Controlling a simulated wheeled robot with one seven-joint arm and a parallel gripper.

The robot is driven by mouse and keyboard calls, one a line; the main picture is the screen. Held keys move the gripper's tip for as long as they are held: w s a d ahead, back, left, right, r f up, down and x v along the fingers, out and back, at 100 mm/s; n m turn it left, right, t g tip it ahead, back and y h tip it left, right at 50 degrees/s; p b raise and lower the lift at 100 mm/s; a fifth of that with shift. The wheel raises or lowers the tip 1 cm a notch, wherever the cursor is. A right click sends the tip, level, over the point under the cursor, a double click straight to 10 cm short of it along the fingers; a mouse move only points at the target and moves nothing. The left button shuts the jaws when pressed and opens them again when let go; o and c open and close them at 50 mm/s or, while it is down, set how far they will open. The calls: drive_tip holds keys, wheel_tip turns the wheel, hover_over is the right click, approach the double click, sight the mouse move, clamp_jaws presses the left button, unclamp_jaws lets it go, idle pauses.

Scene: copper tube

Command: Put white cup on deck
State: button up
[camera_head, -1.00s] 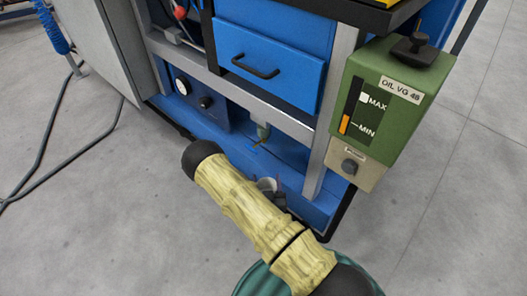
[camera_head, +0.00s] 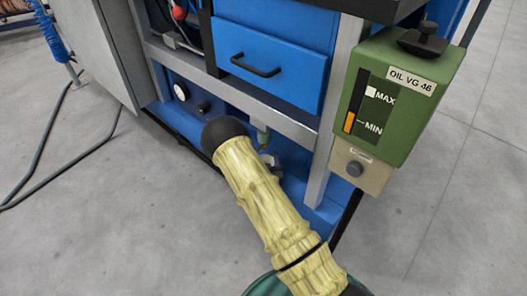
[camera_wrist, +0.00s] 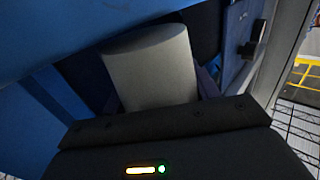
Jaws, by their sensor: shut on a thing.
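The white cup (camera_wrist: 150,70) fills the middle of the wrist view, tilted a little in that picture. My gripper (camera_wrist: 155,95) is shut on it, with dark fingers at both sides. In the head view my gripper (camera_head: 273,166) shows small and dark beyond my yellow-sleeved arm, at the opening under the blue drawer; the cup is mostly hidden there. The blue deck (camera_head: 324,208) is the low ledge at the base of the machine. Whether the cup touches the deck cannot be told.
A blue drawer (camera_head: 272,62) with a black handle and a grey rail (camera_head: 230,95) lie above the opening. A small clear bowl (camera_head: 262,137) hangs below the rail. A grey post (camera_head: 335,130) and a green oil box (camera_head: 400,100) stand at the right. A gauge (camera_head: 181,90) is at the left.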

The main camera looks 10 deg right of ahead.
drive_tip(key=shift+w, duration=0.1)
drive_tip(key=w, duration=0.1)
drive_tip(key=w+b, duration=0.2)
drive_tip(key=w, duration=0.1)
drive_tip(key=shift+d+f, duration=0.15)
drive_tip(key=shift+d, duration=0.15)
drive_tip(key=shift+w+d+f+b, duration=0.15)
drive_tip(key=shift+w+f+b, duration=0.1)
drive_tip(key=shift+b, duration=0.3)
drive_tip(key=shift+s, duration=0.1)
drive_tip(key=shift+a+r, duration=0.1)
drive_tip(key=shift+a, duration=0.1)
drive_tip(key=shift+s, duration=0.1)
drive_tip(key=o, duration=1)
drive_tip(key=shift+d, duration=0.1)
